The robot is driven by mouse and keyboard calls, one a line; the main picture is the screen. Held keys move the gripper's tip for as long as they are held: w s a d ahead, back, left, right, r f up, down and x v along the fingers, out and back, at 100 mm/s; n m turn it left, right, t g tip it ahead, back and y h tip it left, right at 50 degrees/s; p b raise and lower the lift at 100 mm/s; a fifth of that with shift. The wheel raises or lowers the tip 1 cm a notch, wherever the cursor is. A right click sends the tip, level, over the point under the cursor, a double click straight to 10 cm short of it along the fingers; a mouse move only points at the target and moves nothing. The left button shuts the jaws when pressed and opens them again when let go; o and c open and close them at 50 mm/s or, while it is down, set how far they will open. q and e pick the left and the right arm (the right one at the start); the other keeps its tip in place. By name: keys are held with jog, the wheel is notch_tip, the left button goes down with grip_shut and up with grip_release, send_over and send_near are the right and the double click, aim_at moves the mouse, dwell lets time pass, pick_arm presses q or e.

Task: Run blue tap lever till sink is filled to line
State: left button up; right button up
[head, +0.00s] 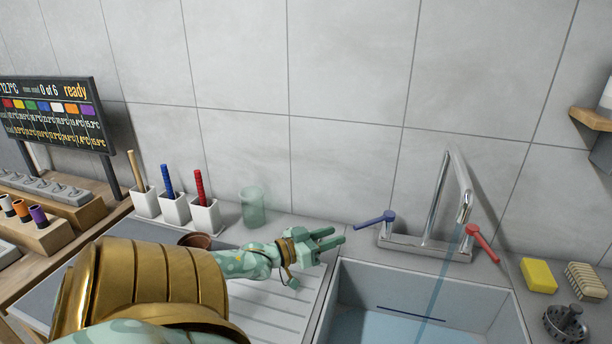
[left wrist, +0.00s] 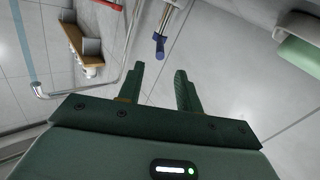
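The blue tap lever (head: 375,221) points out to the left of the chrome tap (head: 430,243); it also shows in the left wrist view (left wrist: 160,45), just beyond the fingertips. A pale blue stream (head: 438,285) runs from the spout into the sink (head: 345,290). A dark blue line (head: 410,313) marks the sink's back wall. Light blue water (head: 375,330) lies in the sink, its surface below the line. My left gripper (head: 336,236) is open and empty, a little left of the blue lever and apart from it. My right gripper is out of view.
A red lever (head: 482,242) is on the tap's right side. A yellow sponge (head: 538,275) and a brush (head: 586,280) lie right of the sink. A glass (head: 253,207) and white holders (head: 174,208) with coloured handles stand behind my left arm.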

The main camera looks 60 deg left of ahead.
pick_arm(q)
jog(key=s, duration=0.3)
jog(key=s+p, duration=0.1)
jog(key=s, duration=0.2)
jog(key=shift+s+a, duration=0.2)
jog(key=shift+s, duration=0.15)
